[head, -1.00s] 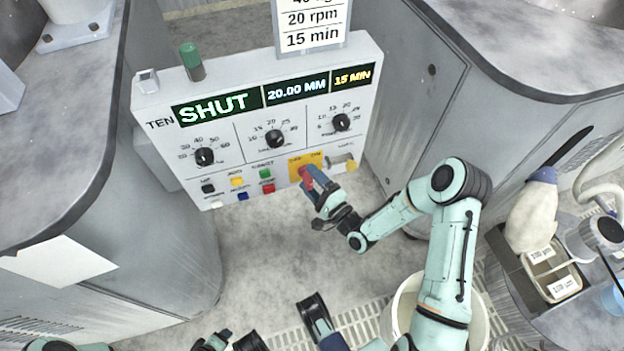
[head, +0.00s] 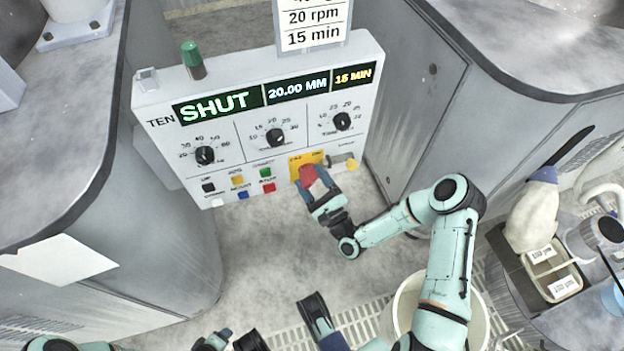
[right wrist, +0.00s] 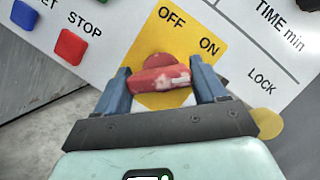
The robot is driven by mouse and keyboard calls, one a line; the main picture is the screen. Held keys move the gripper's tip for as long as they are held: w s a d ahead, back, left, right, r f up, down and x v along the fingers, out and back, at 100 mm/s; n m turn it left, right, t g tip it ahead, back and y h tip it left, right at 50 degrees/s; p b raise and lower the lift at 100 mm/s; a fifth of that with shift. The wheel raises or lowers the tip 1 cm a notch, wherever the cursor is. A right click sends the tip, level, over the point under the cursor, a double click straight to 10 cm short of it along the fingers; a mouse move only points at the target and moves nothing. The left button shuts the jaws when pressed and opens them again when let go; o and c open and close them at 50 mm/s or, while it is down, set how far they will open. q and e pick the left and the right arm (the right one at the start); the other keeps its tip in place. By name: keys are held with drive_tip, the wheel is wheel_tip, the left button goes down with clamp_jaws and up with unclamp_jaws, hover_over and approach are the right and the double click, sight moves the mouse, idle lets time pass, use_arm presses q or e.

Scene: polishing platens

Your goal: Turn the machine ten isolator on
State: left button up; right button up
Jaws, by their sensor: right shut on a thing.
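The machine ten panel (head: 225,130) stands upright, with lit displays reading SHUT, 20.00 MM and 15 MIN. The red isolator handle (right wrist: 160,78) sits on a yellow plate (right wrist: 182,45) marked OFF and ON; the handle also shows in the head view (head: 308,175). My right gripper (right wrist: 162,85) has its blue fingers shut on the red handle, one on each side. In the head view my right gripper (head: 317,185) covers part of the plate. The handle lies roughly crosswise between the fingers; whether it points to OFF or ON I cannot tell. My left gripper's jaws are not clearly seen.
Black knobs (head: 275,137) and coloured buttons sit on the panel around the isolator. A green-capped post (head: 192,60) stands on top. Grey cabinets flank the panel on both sides. A white bin (head: 405,300) stands on the floor by my right arm.

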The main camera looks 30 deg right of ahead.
idle(0.3)
drive_tip(key=o, duration=1)
drive_tip(key=shift+c, duration=0.2)
